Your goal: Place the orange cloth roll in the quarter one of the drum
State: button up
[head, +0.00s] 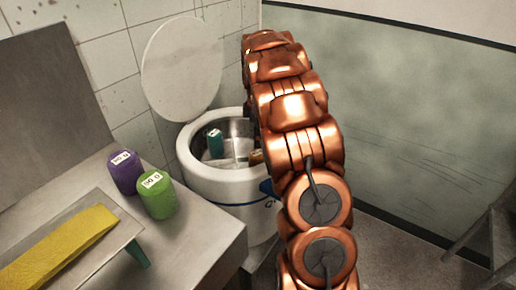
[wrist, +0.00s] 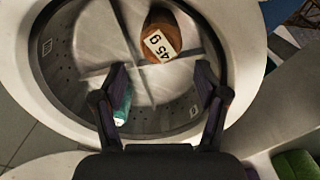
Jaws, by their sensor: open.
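The orange cloth roll (wrist: 174,22), with a "45 g" label, sits inside the drum (wrist: 62,90) in the upper part of the wrist view, beside the metal dividers. In the head view only a bit of the orange roll (head: 256,157) shows past my arm. My gripper (wrist: 161,76) is open and empty over the drum, with the roll beyond its fingertips and apart from them. A teal roll (wrist: 122,104) lies in another quarter, partly behind the left finger; it also shows in the head view (head: 215,143). I cannot tell which quarter is one.
The drum's round lid (head: 182,65) stands raised against the wall. On the bench (head: 195,235) at left are a purple roll (head: 125,175), a green roll (head: 158,200) and a yellow cloth (head: 60,250) on a board. A folding metal frame (head: 490,240) stands at far right.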

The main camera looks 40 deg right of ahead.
jog(key=shift+s+a+r, duration=0.15)
jog(key=shift+r, duration=0.55)
jog(key=s+a+r+m, duration=0.3)
jog(key=s+a, duration=0.4)
jog(key=a, duration=0.1)
jog(key=s+a+r+m, duration=0.3)
jog(key=s+a+r, duration=0.1)
jog(key=s+a, duration=0.35)
jog(key=s+a+f+m+g, duration=0.1)
jog(key=s+a, duration=0.4)
jog(key=s, duration=0.6)
jog(key=s+a+f+m, duration=0.1)
jog(key=s+a+m, duration=0.2)
jog(key=s+a, duration=0.3)
jog(key=s, duration=0.5)
jog(key=shift+a+f+m+g, duration=0.15)
jog(key=shift+f+m+g, duration=0.15)
jog(key=shift+g, duration=0.1)
jog(key=shift+r, duration=0.1)
